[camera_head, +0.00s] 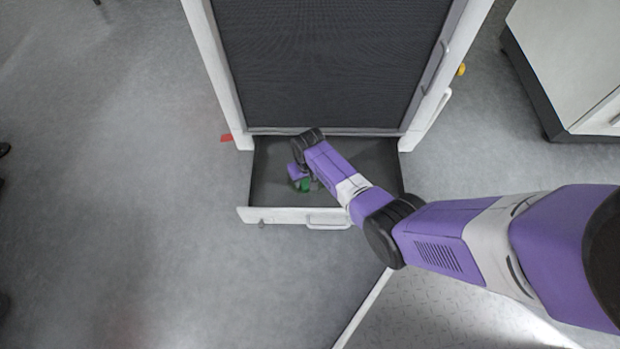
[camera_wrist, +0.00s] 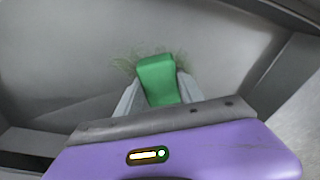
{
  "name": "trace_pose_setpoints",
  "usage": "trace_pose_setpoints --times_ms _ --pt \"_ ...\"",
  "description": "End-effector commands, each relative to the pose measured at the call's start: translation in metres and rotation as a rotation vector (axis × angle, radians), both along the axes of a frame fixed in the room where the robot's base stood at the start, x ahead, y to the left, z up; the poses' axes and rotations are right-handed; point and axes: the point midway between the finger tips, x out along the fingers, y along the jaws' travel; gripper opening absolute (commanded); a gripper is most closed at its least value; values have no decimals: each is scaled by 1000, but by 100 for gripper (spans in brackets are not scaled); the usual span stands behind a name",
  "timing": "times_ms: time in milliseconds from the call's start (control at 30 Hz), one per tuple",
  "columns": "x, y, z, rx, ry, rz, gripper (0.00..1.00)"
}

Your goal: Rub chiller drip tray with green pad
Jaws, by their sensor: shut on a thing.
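The chiller drip tray (camera_head: 267,186) is a dark grey drawer-like tray pulled out at the bottom of the chiller. My gripper (camera_head: 305,183) is down inside the tray, left of its middle. The green pad (camera_head: 304,186) shows as a small green patch at the gripper's tip. In the wrist view my gripper (camera_wrist: 160,97) is shut on the green pad (camera_wrist: 157,78), with a grey finger on each side. Greenish-brown smudges lie on the tray floor (camera_wrist: 85,60) around the pad's far end. Whether the pad touches the floor is hard to tell.
The chiller (camera_head: 335,60) with its dark mesh front stands behind the tray. The tray's white front panel (camera_head: 280,215) with a handle faces me. A red tab (camera_head: 227,138) lies by the chiller's left foot. A white cabinet (camera_head: 575,60) stands at right.

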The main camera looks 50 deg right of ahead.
Motion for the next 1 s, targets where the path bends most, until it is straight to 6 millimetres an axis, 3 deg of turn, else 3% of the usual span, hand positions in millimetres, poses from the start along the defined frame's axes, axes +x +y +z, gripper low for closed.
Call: trace_pose_setpoints --times_ms 167,1000 --pt "4 0 0 0 -1 -1 12" --pt "35 -40 -4 -1 -3 -2 12"
